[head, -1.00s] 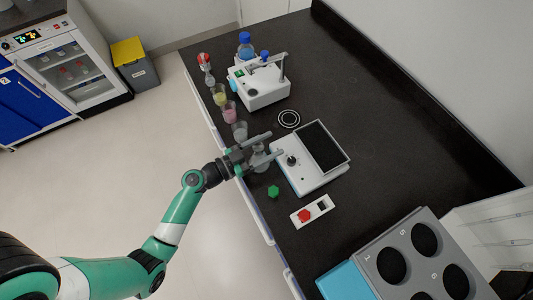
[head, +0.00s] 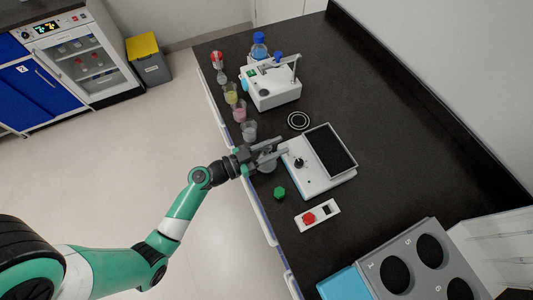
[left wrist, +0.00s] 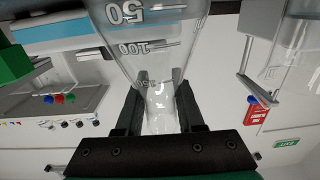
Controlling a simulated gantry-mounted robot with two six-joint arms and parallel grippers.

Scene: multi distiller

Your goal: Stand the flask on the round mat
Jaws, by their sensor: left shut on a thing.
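My left gripper (head: 270,151) is shut around the neck of a clear glass flask (head: 267,165), near the table's front edge, beside the white device with the black plate. In the left wrist view the flask (left wrist: 155,55) shows large, with printed volume marks, its narrow neck between both fingers (left wrist: 160,98). The flask's base is not clear in the head view, so I cannot tell whether it touches the table. The round mat (head: 299,121), black with white rings, lies flat and bare, behind the gripper and to the right. My right gripper is not in view.
The white device (head: 312,178) stands right of the gripper. A clear beaker (head: 249,131), pink beaker (head: 239,113) and yellow one (head: 231,95) line the front edge. A white instrument (head: 270,91) stands behind the mat. A green piece (head: 279,193) lies nearby.

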